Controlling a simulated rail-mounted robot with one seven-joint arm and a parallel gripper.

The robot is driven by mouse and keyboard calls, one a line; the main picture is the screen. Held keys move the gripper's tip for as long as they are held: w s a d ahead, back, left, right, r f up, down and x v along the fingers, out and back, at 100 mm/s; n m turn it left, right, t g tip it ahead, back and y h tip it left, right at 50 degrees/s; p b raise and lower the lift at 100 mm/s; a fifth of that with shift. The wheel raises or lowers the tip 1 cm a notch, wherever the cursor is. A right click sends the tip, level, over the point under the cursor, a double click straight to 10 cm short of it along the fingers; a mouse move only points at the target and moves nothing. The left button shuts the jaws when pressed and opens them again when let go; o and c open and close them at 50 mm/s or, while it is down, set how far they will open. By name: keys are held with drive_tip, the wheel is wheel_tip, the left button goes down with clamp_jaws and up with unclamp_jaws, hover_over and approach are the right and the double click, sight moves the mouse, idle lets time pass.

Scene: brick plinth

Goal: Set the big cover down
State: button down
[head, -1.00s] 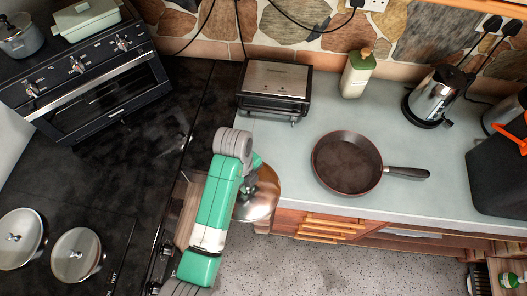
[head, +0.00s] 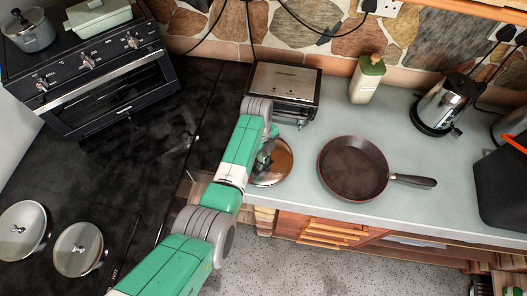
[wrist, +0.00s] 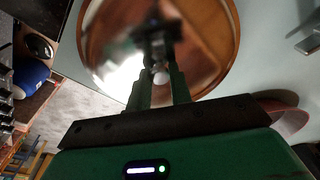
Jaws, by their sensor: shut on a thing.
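The big cover (head: 279,167) is a round, shiny metal lid with a knob, beside the counter's left front edge in the head view. My gripper (head: 265,157) is shut on its knob, partly hidden by my arm. In the wrist view the cover (wrist: 213,62) fills the upper middle, with brown reflections, and my gripper's fingers (wrist: 158,82) close on the knob. The cover looks about level. I cannot tell whether it touches the counter (head: 310,190) or hovers just above it.
A dark frying pan (head: 353,168) sits right of the cover. A sandwich press (head: 283,85) stands behind it. A bottle (head: 367,80) and kettle (head: 443,103) stand farther right. Two round lids (head: 20,230) (head: 78,250) are on the dark left surface. The counter between pan and kettle is clear.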

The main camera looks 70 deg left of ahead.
drive_tip(key=shift+f, duration=0.2)
drive_tip(key=c, duration=1.3)
unclamp_jaws()
drive_tip(key=shift+r, duration=0.1)
drive_tip(key=r, duration=0.4)
drive_tip(key=a+r, duration=0.1)
drive_tip(key=r, duration=0.7)
drive_tip(key=shift+s+a+r, duration=0.1)
drive_tip(key=shift+s+a, duration=0.1)
drive_tip(key=shift+s, duration=0.05)
